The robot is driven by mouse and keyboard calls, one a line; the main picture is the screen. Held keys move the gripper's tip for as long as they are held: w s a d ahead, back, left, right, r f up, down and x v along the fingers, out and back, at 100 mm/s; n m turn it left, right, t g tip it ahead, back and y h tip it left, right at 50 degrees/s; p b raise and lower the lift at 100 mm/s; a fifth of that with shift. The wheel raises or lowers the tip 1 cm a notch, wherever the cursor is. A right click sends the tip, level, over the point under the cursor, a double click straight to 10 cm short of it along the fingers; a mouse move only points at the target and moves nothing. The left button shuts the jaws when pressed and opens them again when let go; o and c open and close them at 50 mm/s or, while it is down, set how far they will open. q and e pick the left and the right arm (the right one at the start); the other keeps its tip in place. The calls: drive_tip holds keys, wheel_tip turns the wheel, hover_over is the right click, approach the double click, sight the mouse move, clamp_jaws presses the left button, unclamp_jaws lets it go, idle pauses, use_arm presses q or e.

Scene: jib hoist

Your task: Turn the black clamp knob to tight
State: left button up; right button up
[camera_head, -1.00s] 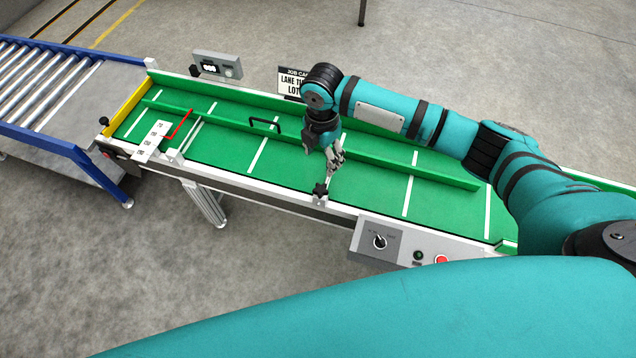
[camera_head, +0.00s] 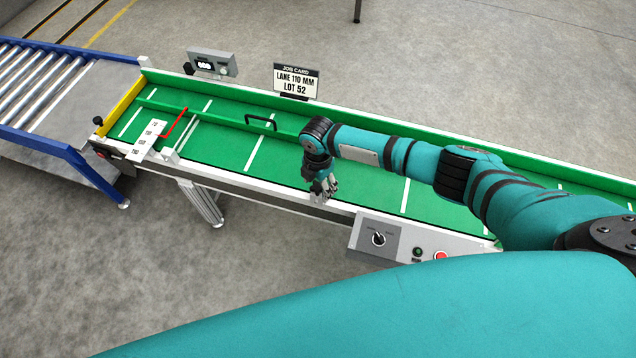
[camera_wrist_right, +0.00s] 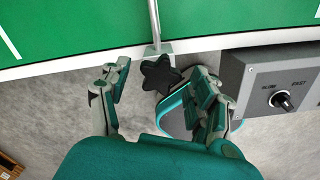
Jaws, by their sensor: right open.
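The black clamp knob (camera_wrist_right: 160,75) is star-shaped and sits at the end of a metal rod on the conveyor's near white rail. In the right wrist view it lies between the two fingers of my right gripper (camera_wrist_right: 160,92), nearer the right finger. The gripper is open, and I see no clear grip on the knob. In the head view my right gripper (camera_head: 322,192) is at the near rail and hides the knob. My left gripper is not in view.
A grey control box with a selector switch (camera_head: 378,239) and a red button (camera_head: 441,255) stands right of the gripper on the near side. The green conveyor bed (camera_head: 230,150) carries a guide rail with a black handle (camera_head: 260,122). A job card (camera_head: 296,80) stands behind.

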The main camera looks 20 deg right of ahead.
drive_tip(key=shift+c, duration=0.2)
drive_tip(key=c, duration=1.1)
